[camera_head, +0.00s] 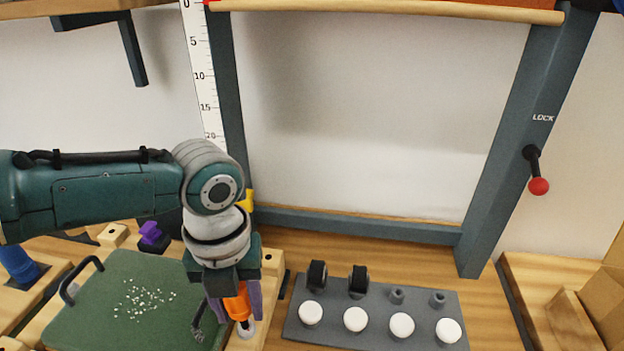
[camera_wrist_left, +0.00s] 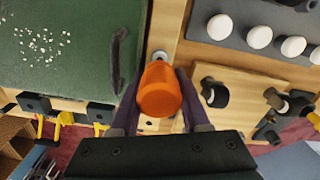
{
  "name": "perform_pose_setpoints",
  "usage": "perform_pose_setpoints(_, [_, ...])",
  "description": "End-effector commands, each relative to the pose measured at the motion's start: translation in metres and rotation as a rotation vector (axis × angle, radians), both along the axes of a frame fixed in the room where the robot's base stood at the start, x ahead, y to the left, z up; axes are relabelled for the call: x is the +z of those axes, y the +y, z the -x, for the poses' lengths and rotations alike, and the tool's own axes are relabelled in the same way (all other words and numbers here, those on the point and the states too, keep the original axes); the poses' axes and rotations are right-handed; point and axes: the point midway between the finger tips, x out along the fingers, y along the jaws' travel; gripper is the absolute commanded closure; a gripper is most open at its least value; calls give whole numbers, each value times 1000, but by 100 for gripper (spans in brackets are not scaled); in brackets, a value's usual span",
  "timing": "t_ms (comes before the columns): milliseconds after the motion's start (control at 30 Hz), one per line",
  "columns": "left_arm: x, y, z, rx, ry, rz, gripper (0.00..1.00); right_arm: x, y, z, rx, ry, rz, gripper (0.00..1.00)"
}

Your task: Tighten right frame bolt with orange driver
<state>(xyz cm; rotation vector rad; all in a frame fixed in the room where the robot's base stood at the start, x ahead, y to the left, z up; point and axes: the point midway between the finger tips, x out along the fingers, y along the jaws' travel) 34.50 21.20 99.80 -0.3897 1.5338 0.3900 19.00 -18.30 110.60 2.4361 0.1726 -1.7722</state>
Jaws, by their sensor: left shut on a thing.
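My left gripper (camera_head: 235,309) hangs downward over the wooden bar (camera_head: 272,268) at the right of the green tray. Its purple fingers are shut on the orange driver (camera_head: 238,302), which points down with its handle between them. A pale metallic round piece (camera_head: 246,328) shows at the driver's lower end. In the left wrist view the orange handle (camera_wrist_left: 160,90) is seen end-on, with a silver round bolt or collar (camera_wrist_left: 160,56) just past it on the wood. I cannot tell whether the tip is seated in the bolt. My right gripper is not seen.
The green tray (camera_head: 85,300) with white pellets and a dark handle lies to the left. A grey holder (camera_head: 380,335) with white knobs and black wheels is at the right. A tall teal frame (camera_head: 345,226) stands behind, with a red-knobbed lock lever (camera_head: 538,186).

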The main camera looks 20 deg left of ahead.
Motion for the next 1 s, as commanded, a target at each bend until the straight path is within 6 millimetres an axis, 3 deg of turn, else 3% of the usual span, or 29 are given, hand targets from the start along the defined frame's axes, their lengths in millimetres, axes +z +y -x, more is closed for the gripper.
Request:
perform_pose_setpoints(100, [-1,1,1,3,2,-2,100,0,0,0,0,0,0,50])
perform_pose_setpoints(133, [-1,1,1,3,2,-2,51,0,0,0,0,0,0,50])
perform_pose_setpoints(233, [-1,1,1,4,2,-2,40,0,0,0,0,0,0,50])
perform_pose_setpoints(467, [0,0,0,9,0,-1,39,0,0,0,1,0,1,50])
perform_pose_setpoints(567, [1,0,0,93,2,0,39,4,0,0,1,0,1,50])
perform_pose_setpoints(1000, [2,-5,-5,1055,3,3,39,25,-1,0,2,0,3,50])
